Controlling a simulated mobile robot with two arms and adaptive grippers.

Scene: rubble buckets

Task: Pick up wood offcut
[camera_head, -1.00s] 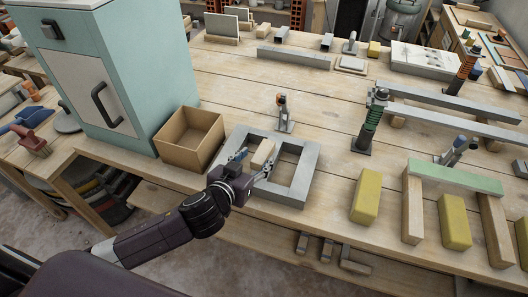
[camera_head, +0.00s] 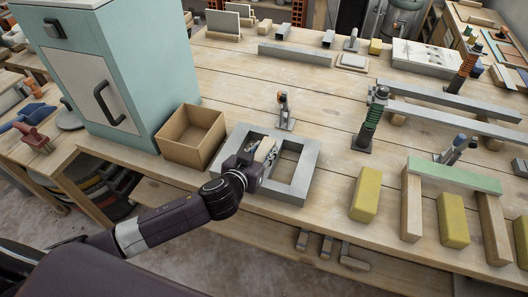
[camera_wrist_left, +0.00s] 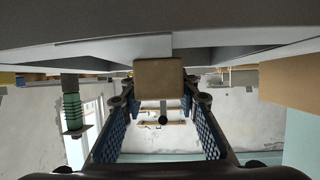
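The wood offcut (camera_head: 266,149) is a small pale block at the left opening of the grey two-window frame (camera_head: 303,170) on the bench. My left gripper (camera_head: 260,154) is low over the frame, with its fingers on either side of the offcut's near end. In the left wrist view, the offcut's brown end face (camera_wrist_left: 159,77) lies between the tips of the left gripper (camera_wrist_left: 161,92). The fingers are spread, with what looks like a narrow gap beside the block. Whether the far sides touch is hidden. My right gripper is not in view.
An open cardboard box (camera_head: 190,137) stands just left of the frame, beside a teal cabinet (camera_head: 105,80). A small upright clamp (camera_head: 284,112) stands behind the frame, and a green-ribbed post (camera_head: 370,120) to the right. Yellow blocks (camera_head: 366,194) lie farther right.

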